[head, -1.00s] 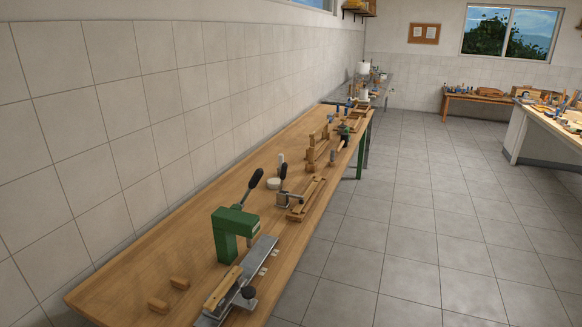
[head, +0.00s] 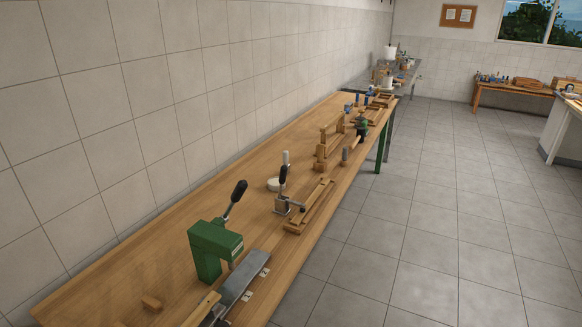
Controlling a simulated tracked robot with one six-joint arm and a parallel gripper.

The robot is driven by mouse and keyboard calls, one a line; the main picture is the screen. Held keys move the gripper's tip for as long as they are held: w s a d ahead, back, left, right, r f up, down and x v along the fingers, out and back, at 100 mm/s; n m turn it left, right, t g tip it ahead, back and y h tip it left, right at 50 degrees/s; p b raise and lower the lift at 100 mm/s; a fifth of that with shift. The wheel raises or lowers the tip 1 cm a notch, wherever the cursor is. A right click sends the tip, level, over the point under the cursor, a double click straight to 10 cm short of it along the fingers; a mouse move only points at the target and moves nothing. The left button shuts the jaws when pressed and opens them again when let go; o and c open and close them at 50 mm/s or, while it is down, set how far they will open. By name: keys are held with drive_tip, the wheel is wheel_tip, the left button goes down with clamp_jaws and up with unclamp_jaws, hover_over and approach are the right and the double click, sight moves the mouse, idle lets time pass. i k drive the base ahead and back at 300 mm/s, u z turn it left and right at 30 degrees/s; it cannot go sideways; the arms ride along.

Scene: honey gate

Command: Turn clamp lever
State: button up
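A toggle clamp (head: 289,204) with a black-handled lever (head: 283,176) stands on the wooden bench (head: 150,244), beside a wooden fixture with strips (head: 311,206). Its lever points upward. Nearer, a green press (head: 211,249) has its own black-handled lever (head: 237,194) tilted up to the right. I cannot tell from this view which of the two levers is the task's clamp lever. My gripper is not in view.
A wooden stand (head: 322,150) and other tools stand farther along. The tiled floor (head: 420,240) right of the bench is clear.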

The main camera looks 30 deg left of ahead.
sight(283, 172)
drive_tip(key=i, duration=2.7)
drive_tip(key=u, duration=2.4)
